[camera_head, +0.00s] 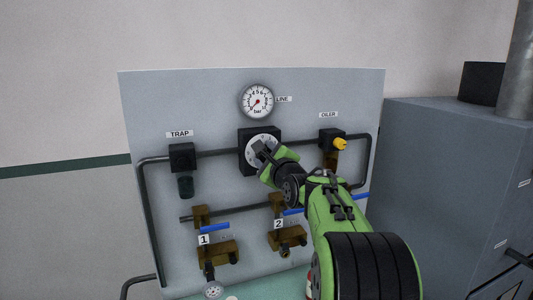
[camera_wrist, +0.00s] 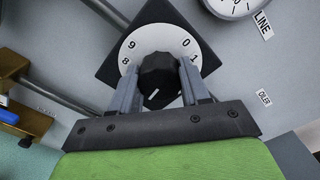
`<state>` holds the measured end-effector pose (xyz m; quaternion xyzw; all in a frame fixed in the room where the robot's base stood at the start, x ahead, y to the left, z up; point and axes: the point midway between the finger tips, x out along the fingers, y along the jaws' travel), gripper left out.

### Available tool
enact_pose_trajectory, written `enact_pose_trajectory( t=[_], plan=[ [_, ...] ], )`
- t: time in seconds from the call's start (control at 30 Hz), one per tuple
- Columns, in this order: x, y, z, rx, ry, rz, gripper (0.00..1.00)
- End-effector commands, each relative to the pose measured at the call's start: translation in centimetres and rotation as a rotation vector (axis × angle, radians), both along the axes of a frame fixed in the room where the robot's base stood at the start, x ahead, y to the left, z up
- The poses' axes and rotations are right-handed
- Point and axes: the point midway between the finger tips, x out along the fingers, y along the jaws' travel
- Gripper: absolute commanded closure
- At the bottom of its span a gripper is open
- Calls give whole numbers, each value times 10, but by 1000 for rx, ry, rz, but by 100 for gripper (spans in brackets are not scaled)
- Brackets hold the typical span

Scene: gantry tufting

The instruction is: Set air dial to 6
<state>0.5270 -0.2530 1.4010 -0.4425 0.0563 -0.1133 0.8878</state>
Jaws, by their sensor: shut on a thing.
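The air dial (camera_head: 251,150) has a white numbered face on a black square block, in the middle of the grey panel under the gauge. In the wrist view the dial face (camera_wrist: 142,36) shows 8, 9, 0 and 1; its lower numbers are hidden. My gripper (camera_head: 266,150) is at the dial, with one finger on each side of the black knob (camera_wrist: 159,74), shut on it. A white mark on the knob points down and slightly left in the wrist view. The number it points at is hidden behind my gripper.
A round bar gauge (camera_head: 257,101) labelled LINE is above the dial, its red needle pointing down-left. The TRAP unit (camera_head: 182,158) is left, and the OILER unit (camera_head: 331,139) with a yellow knob right. Blue-handled valves (camera_head: 214,226) sit below. A grey cabinet (camera_head: 450,180) stands at right.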

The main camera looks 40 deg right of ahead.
Motion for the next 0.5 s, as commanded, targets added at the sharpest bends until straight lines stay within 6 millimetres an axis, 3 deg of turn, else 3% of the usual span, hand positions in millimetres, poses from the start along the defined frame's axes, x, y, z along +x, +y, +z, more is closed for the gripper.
enact_pose_trajectory(
  t=[0.5],
  plan=[
    [0,0,-2,137,-30,0,84]
  ],
)
